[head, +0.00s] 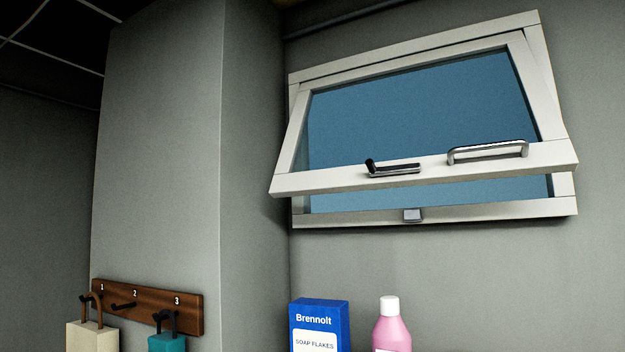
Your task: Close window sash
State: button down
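A white-framed window (430,212) sits high in the grey wall at the upper right. Its sash (335,183) is hinged along the top and tilted outward into the room at the bottom, with a gap between its lower rail and the frame. A metal latch lever (395,171) and a metal bar handle (488,151) are on the sash's lower rail. My gripper is not visible in this view.
A grey pillar (165,150) stands left of the window. A wooden hook rack (190,310) is on it, with a cream item (92,338) and a teal item (167,343) hanging. Below the window stand a blue soap flakes box (320,316) and a pink bottle (390,332).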

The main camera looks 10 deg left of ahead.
aim_at(553, 152)
jog(key=i, duration=1)
jog(key=u, duration=0.05)
